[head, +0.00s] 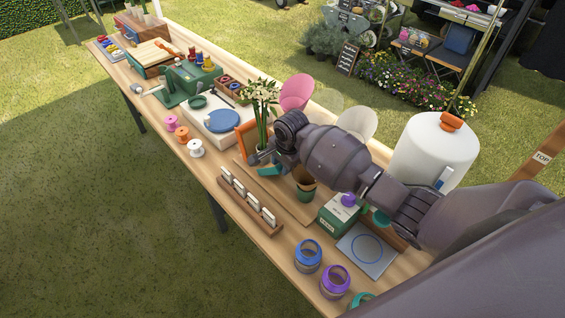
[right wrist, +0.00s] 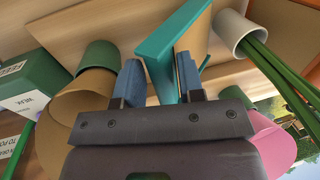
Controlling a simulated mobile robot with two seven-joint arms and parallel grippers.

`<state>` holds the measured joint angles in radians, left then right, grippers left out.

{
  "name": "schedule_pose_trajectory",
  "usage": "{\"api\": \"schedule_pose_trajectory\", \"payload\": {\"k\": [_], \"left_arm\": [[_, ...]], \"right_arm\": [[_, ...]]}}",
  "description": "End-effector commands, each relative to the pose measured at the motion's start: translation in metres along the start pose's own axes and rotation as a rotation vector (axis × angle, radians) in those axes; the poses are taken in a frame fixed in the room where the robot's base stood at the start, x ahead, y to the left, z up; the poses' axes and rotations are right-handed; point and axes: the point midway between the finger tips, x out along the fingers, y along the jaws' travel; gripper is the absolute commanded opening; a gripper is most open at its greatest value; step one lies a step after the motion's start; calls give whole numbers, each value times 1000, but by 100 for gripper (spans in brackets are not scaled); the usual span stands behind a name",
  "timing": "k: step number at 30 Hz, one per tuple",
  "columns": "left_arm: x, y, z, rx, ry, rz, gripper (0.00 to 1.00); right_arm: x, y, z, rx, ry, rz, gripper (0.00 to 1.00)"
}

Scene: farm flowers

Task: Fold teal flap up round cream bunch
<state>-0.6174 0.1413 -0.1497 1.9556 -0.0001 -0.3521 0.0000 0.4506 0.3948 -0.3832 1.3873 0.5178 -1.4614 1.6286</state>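The cream bunch (head: 262,93) stands upright on long green stems. In the right wrist view its stems (right wrist: 277,75) rise from a white cup-like holder (right wrist: 233,27) at the upper right. The teal flap (right wrist: 160,70) has a tan inner side and lies between the two fingers of my right gripper (right wrist: 158,72). It also shows as a small teal patch in the head view (head: 270,171), below the bunch. My right gripper is low beside the bunch's base. Its fingers stand apart; whether they press on the flap is unclear. My left gripper is not seen.
A green pot with a brown paper cone (head: 305,190) stands close to my right arm. A green box (head: 339,213), a rack of white cards (head: 249,200), jars (head: 308,256) and spools (head: 196,147) stand around. A large white container (head: 435,150) is at the right.

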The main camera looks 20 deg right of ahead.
Motion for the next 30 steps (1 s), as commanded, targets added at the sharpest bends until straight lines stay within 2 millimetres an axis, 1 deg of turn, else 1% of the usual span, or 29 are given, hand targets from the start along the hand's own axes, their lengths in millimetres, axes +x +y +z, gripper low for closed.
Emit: {"api": "schedule_pose_trajectory", "payload": {"k": [2,5,9,14,17,24,27,30], "left_arm": [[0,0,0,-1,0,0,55],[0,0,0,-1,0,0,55],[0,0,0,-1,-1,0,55],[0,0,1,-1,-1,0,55],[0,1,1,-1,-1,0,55],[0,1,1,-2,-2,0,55],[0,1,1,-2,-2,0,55],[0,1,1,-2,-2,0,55]], "right_arm": [[0,0,0,0,0,0,36],[0,0,0,0,0,0,22],[0,0,0,0,0,0,0],[0,0,0,0,0,1,0],[-3,-6,1,0,-1,0,0],[-18,-47,1,1,-1,-3,0],[-19,-58,1,1,-1,-3,0],[-19,-64,1,0,0,-2,0]]}}
